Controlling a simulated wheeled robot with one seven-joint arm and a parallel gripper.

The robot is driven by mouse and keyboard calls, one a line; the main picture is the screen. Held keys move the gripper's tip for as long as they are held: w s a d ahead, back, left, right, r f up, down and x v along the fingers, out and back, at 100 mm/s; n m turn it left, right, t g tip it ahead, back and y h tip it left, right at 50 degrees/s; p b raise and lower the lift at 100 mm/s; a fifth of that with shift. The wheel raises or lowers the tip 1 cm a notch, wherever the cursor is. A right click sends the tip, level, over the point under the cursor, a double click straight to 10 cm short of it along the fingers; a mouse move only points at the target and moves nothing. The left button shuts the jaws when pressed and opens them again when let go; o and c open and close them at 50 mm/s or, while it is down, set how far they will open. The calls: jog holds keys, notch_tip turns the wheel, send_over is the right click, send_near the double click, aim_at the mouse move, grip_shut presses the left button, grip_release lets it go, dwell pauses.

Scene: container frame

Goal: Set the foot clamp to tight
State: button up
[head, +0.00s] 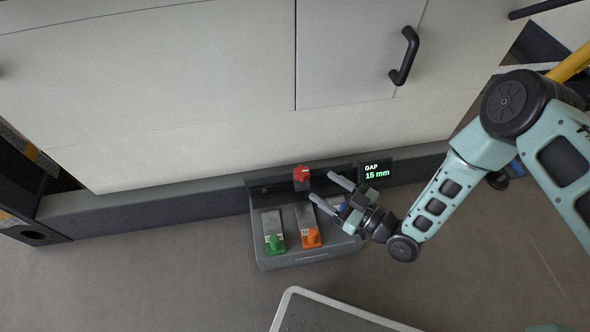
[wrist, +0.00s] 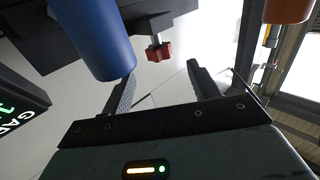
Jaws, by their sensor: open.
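The foot clamp unit (head: 310,254) is a grey box on the floor against the frame's dark lower rail. My gripper (head: 326,189) is open over the unit's right side, fingers pointing up-left toward the red knob, with a gap left. In the wrist view, a blue cylinder (wrist: 92,35) stands close by the left finger, and the red knob (wrist: 158,50) shows beyond the fingertips. Contact with the blue cylinder cannot be told.
Pale panels (head: 200,90) with a black handle (head: 404,56) rise behind the unit. A light-rimmed tray-like edge (head: 290,300) shows at the bottom. The floor (head: 160,280) left of the unit is clear. An orange part (wrist: 288,10) shows at the wrist view's upper right.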

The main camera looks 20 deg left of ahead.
aim_at(295, 168)
jog(key=b+x, duration=0.3)
jog(key=x, duration=0.7)
jog(key=shift+a, duration=0.15)
jog(key=c, duration=1)
